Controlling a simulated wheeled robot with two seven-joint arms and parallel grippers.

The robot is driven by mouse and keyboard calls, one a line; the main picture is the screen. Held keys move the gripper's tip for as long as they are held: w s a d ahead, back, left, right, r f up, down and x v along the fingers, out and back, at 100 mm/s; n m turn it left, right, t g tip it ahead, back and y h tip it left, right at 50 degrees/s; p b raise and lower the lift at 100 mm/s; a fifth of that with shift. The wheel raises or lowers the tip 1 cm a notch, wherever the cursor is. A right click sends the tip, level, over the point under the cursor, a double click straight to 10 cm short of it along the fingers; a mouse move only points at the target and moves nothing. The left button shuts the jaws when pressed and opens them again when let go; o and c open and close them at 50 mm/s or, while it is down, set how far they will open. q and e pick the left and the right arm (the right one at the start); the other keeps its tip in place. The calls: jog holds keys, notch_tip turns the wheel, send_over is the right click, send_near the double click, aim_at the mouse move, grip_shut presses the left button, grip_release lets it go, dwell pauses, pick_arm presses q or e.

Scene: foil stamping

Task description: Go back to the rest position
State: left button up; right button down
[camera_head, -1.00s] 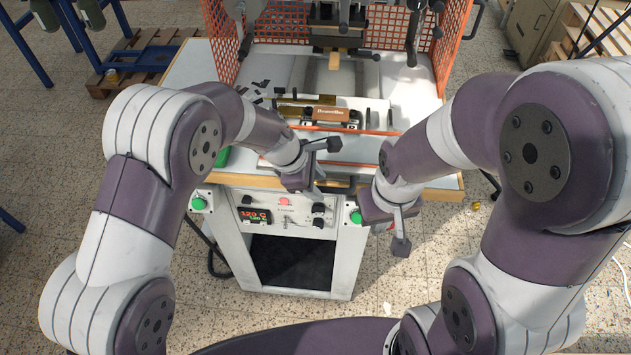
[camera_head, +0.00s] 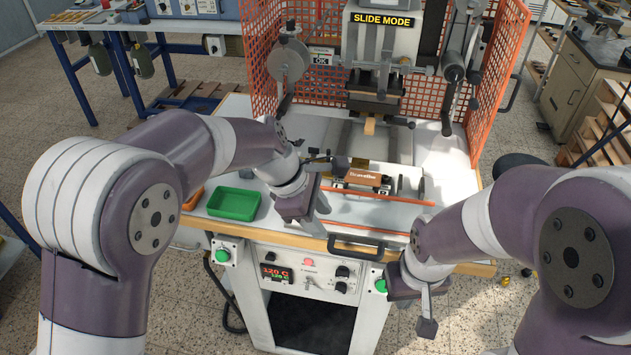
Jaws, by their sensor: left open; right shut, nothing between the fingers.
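My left gripper (camera_head: 328,184) is open and empty. It is in front of the press bed, left of the brown stamped piece (camera_head: 362,179). My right gripper (camera_head: 427,325) is shut and empty, pointing down in front of the machine's right front edge. The foil stamping machine (camera_head: 370,240) stands before me, with a "SLIDE MODE" sign at its top. The brown piece with light lettering lies on its bed under the press head (camera_head: 374,104). Neither gripper touches the piece. My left wrist hides part of the table.
A green tray (camera_head: 233,204) and an orange tray (camera_head: 193,198) stand on the table at left. A black handle (camera_head: 356,247) sticks out at the front. Orange mesh guards (camera_head: 500,75) flank the press. Open floor shows on both sides.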

pick_arm(q)
jog(key=s+a+f+m+y, duration=0.2)
jog(key=s+a+m, duration=0.5)
jog(key=a, duration=0.4)
jog(key=s+a+f+m+y, duration=0.3)
jog(key=s+a+f+m, duration=0.2)
jog(key=a, duration=0.6)
jog(key=shift+s+a+m+t, duration=0.15)
jog(key=shift+s+m+t, duration=0.15)
jog(key=shift+s+m, duration=0.85)
